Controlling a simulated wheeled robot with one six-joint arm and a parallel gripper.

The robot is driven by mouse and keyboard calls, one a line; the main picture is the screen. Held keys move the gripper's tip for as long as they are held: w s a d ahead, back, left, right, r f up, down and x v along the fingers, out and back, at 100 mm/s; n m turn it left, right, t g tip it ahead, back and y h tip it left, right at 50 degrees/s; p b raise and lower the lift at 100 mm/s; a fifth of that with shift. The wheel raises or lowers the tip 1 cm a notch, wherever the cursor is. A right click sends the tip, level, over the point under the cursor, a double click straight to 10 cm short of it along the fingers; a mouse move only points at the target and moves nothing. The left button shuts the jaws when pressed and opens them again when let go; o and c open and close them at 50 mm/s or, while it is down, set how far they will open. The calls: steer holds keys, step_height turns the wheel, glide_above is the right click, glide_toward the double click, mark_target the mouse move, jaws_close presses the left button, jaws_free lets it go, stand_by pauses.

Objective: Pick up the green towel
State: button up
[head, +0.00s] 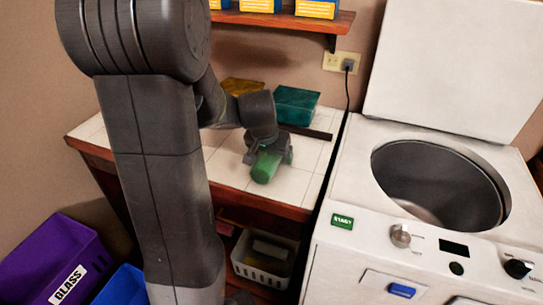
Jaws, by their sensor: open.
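A green rolled-looking thing, which appears to be the green towel (265,168), lies on the white tiled counter in the head view. My gripper (268,156) is right over it, pointing down, with one finger on each side. The jaws are open, and I cannot tell whether the fingers touch it. The gripper body hides its far end. A teal folded cloth or box (297,104) sits farther back on the counter.
A yellow-brown folded item (241,87) is at the back, partly behind my arm. A top-loading washer (424,225) with its lid up stands right. A white basket (264,262) is under the counter. A purple bin (50,255) and blue bin (122,287) stand left.

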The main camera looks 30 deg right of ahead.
steer(key=shift+f, duration=0.1)
steer(key=shift+c, duration=0.3)
steer(key=c, duration=1.1)
